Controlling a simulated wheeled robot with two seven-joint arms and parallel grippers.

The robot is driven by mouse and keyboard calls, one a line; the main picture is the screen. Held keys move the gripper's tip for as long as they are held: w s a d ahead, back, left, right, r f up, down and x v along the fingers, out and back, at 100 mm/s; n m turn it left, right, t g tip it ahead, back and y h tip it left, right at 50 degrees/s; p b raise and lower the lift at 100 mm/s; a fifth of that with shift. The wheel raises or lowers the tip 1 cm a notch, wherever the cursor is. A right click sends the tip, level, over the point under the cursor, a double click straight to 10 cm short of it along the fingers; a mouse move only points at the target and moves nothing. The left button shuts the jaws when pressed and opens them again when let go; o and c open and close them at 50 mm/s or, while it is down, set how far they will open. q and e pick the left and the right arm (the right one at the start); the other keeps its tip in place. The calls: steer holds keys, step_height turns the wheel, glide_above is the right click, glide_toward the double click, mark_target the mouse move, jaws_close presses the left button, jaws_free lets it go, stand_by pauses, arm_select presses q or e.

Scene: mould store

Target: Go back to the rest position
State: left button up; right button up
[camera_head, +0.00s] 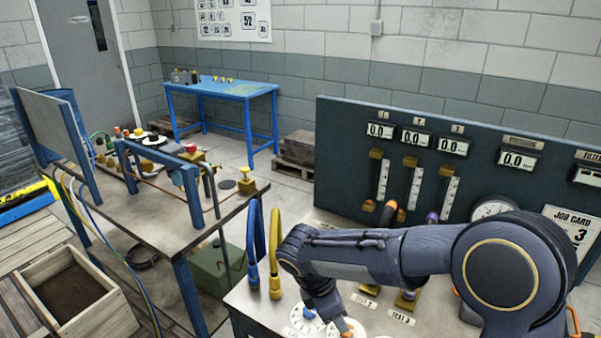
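My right arm comes in from the right, over the front of the test bench (262,302). Its dark wrist points down, and my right gripper (330,310) is low at the bottom of the view, close to the white dials. Its fingers are mostly hidden by the wrist, so I cannot tell whether they are open or hold anything. A white dial with a blue knob (307,316) lies just left of it. My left gripper is not in view.
A blue hose (252,245) and a yellow hose (275,250) stand upright left of my wrist. A dark gauge panel (340,135) rises behind the arm. A workbench (150,215), a wooden crate (65,300) and a blue table (225,90) stand farther left.

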steer(key=s+d+r+m+t+y, duration=0.1)
steer(key=s+d+r+m+y, duration=0.1)
steer(key=s+m, duration=0.5)
steer(key=s+d+r+m+t+y, duration=0.2)
steer(key=s+d+m+y, duration=0.1)
steer(key=s+d+m, duration=0.2)
steer(key=s+d+r+m+t+y, duration=0.1)
steer(key=s+d+r+m+y, duration=0.1)
steer(key=s+m, duration=0.7)
steer(key=shift+d+r+m+t+y, duration=0.3)
steer(key=shift+d+m+t+y, duration=0.15)
steer(key=shift+d, duration=0.5)
steer(key=shift+r, duration=0.1)
